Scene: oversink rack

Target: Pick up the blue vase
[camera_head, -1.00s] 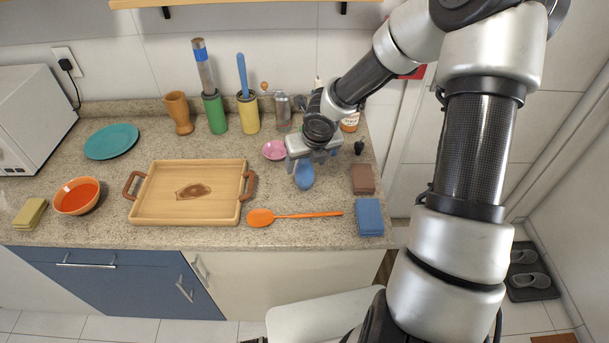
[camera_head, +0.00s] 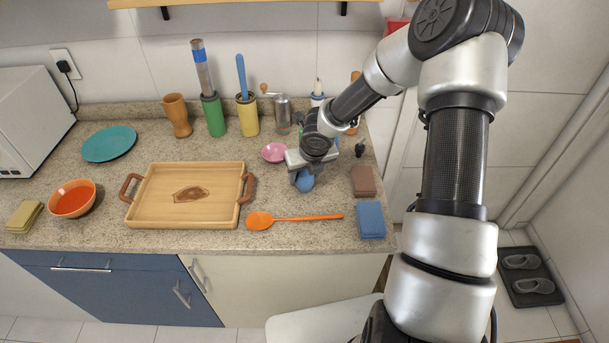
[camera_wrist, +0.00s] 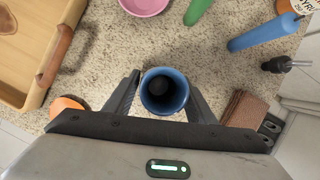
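The blue vase (camera_wrist: 147,101) stands upright on the counter, seen from above in the wrist view with its dark round opening facing the camera. In the head view the vase (camera_head: 305,185) is partly hidden by my gripper (camera_head: 303,176). In the wrist view my gripper (camera_wrist: 162,88) is open, with one finger on each side of the vase. The fingertips are close to its sides; I cannot tell whether they touch it.
A pink bowl (camera_head: 274,152) lies just behind and left of the vase. A brown sponge (camera_head: 363,181) and a blue sponge (camera_head: 371,220) are to the right. An orange spoon (camera_head: 290,217) lies in front. A wooden tray (camera_head: 150,211) is at left.

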